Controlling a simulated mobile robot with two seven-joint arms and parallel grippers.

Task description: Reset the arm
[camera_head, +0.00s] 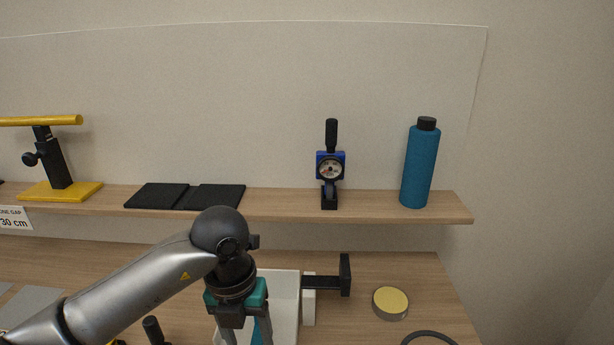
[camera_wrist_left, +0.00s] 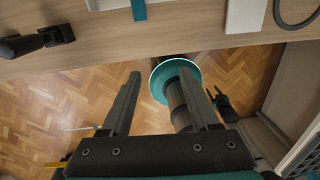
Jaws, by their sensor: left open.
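My left arm (camera_head: 150,290) comes in from the lower left of the head view. Its gripper (camera_head: 247,335) points down over the table (camera_head: 390,265), in front of a white tray (camera_head: 286,300). The fingertips run past the bottom edge of the head view. In the left wrist view the gripper (camera_wrist_left: 165,85) has its two fingers spread with nothing between them. Beyond them show the table's edge, the parquet floor (camera_wrist_left: 60,105) and a teal-rimmed round part on a dark column. My right gripper is not clearly in either view.
A shelf (camera_head: 285,203) holds a yellow stand (camera_head: 60,190), black pads (camera_head: 185,196), a gauge (camera_head: 330,168) and a blue bottle (camera_head: 420,168). A yellow-topped round tin (camera_head: 390,303) and a black-handled item (camera_head: 340,280) stand right of the tray. A dark ring (camera_head: 430,335) lies at the front right.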

